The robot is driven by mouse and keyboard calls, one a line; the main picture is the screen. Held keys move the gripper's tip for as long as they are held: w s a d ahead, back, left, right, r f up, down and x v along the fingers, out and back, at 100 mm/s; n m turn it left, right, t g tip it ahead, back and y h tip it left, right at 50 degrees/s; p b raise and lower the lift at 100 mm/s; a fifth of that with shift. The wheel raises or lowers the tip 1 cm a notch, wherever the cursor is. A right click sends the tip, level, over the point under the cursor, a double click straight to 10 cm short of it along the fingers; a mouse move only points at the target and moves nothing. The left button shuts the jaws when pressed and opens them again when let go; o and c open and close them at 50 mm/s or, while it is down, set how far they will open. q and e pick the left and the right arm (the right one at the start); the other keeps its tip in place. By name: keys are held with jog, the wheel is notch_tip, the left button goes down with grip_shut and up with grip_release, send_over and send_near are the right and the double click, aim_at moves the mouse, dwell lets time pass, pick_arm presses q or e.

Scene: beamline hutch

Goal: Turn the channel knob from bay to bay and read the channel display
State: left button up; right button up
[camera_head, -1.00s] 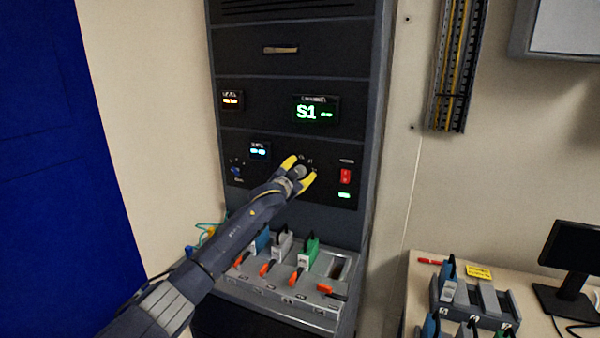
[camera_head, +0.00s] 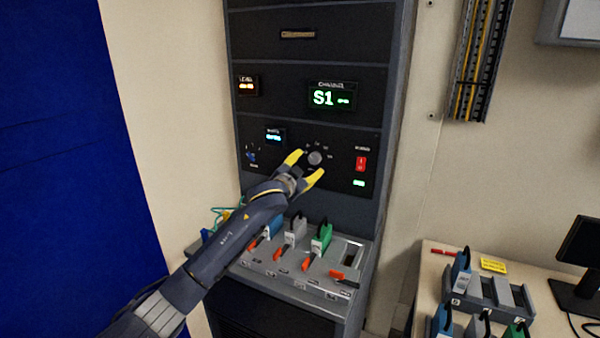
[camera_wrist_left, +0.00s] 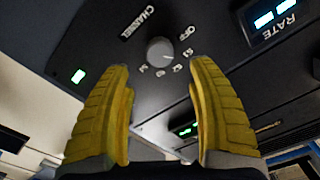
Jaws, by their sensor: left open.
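The channel knob (camera_head: 315,158) is a small grey round knob on the black rack panel, with position marks around it. In the left wrist view the knob (camera_wrist_left: 160,50) sits beyond the fingertips, with OFF and several S labels by it. The channel display (camera_head: 331,97) above it reads S1 in green, with smaller green text too blurred to read. My left gripper (camera_head: 305,166) is open, its yellow fingertips just below the knob, one to each side. In the left wrist view the gripper (camera_wrist_left: 162,75) is empty. My right gripper is not in view.
A red switch (camera_head: 361,164) is right of the knob. A blue rate display (camera_head: 274,136) and a small blue knob (camera_head: 252,156) are left. Below, a sloped bay shelf (camera_head: 300,285) holds coloured modules with orange levers. A side table (camera_head: 428,300) stands at right.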

pick_arm(q)
jog(key=shift+v, duration=2.3)
